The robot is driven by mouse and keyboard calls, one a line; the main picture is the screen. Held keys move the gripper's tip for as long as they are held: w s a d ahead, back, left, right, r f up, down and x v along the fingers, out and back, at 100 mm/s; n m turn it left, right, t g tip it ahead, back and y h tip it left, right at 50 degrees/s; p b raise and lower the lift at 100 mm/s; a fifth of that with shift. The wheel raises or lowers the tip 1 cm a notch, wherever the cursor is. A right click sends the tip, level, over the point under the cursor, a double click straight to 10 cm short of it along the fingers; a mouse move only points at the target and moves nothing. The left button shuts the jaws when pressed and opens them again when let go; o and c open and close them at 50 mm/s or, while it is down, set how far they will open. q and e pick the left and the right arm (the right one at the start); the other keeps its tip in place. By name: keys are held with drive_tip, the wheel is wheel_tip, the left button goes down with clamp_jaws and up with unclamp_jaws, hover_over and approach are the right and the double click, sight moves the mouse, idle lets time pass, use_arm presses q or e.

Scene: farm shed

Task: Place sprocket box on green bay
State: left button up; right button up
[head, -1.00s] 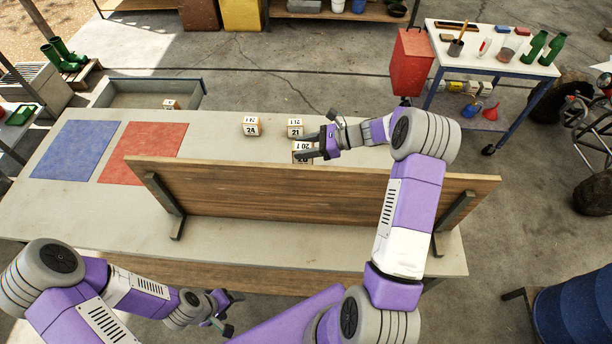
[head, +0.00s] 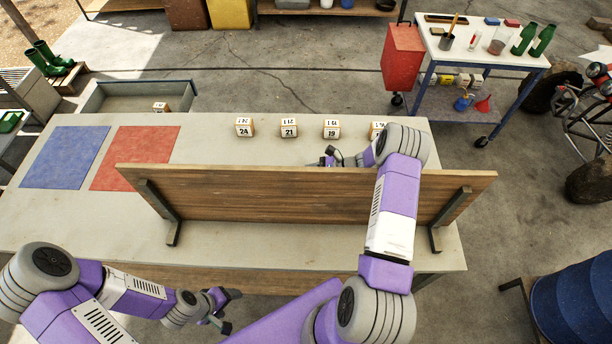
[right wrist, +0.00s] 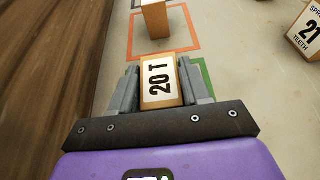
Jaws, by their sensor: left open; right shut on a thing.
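I cannot tell whether the box touches the surface. In the head view my right gripper (head: 325,161) is mostly hidden behind the wooden board, and the held box is hidden. My left gripper (head: 229,310) is open and empty in front of the table.
A wooden board (head: 300,192) stands along the table (head: 300,238). Behind it are boxes marked 24 (head: 244,128), 21 (head: 289,128) and 19 (head: 331,129), and another (head: 377,129) partly behind my arm. An orange-outlined bay (right wrist: 165,51) holds a box (right wrist: 154,18). Blue and red mats lie left.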

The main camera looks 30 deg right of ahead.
drive_tip(key=o, duration=1.2)
drive_tip(key=shift+f, duration=0.1)
drive_tip(key=b+v, duration=0.1)
drive_tip(key=v, duration=1.1)
drive_tip(key=shift+r, duration=0.25)
